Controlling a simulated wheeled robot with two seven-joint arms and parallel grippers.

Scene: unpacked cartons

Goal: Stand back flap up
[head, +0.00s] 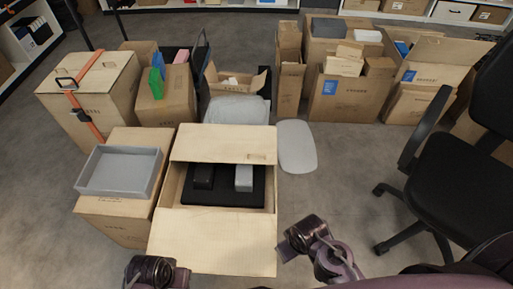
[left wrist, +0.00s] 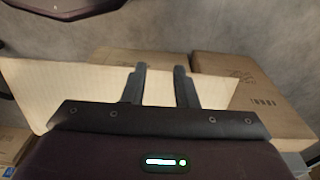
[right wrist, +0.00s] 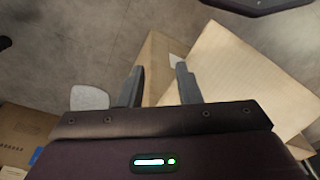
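The open carton (head: 167,190) stands in the middle of the head view. Its back flap (head: 220,142) is a pale panel at the far side, low rather than upright, with a slot near its near edge; I cannot tell its exact tilt. The front flap (head: 212,240) is spread out towards me. A black insert (head: 223,194) with a dark block and a grey block sits inside. My left gripper (head: 150,271) is near the front flap's left corner and open in the left wrist view (left wrist: 160,68). My right gripper (head: 298,237) is right of the front flap, open and empty in the right wrist view (right wrist: 159,68).
A carton with a grey tray (head: 119,172) on top stands close on the left. A plastic-wrapped thing (head: 237,109) lies just behind the open carton. A pale rounded pad (head: 297,146) lies to its right. An office chair (head: 460,180) stands at the right, with clear floor between.

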